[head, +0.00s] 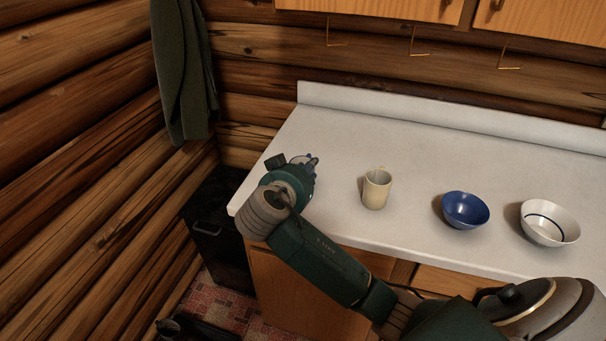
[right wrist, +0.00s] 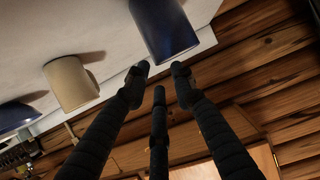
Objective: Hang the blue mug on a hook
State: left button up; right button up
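The blue mug (head: 311,181) stands near the left end of the white counter, mostly hidden behind my right gripper (head: 284,164) in the head view. In the right wrist view the blue mug (right wrist: 164,28) is just beyond the spread fingertips of my right gripper (right wrist: 158,78). The fingers are open, with nothing held; contact with the mug cannot be made out. Three thin brass hooks, a left (head: 329,44), a middle (head: 412,53) and a right (head: 503,67), hang empty beneath the wall cabinets. I cannot identify my left gripper in view.
On the counter (head: 330,130), a cream mug (head: 377,189), a blue bowl (head: 465,210) and a white bowl (head: 549,223) stand in a row to the right. A dark green cloth (head: 180,75) hangs in the corner. The counter behind the row is clear.

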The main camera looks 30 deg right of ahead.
aim_at(312, 170)
jog(key=p+x, duration=0.1)
jog(key=x, duration=0.2)
jog(key=shift+w+d+f, duration=0.1)
jog(key=shift+d+f, duration=0.15)
jog(key=shift+w+d+f, duration=0.1)
jog(key=shift+w+f, duration=0.05)
grip_shut()
pick_arm(q)
jog(key=shift+w+d+r, duration=0.55)
jog(key=shift+w+r, duration=0.2)
jog(key=f+b, duration=0.2)
jog(key=shift+w+f+b, duration=0.2)
jog(key=shift+w+b, duration=0.05)
jog(key=shift+b, duration=0.05)
pick_arm(e)
notch_tip(312, 170, up, 20)
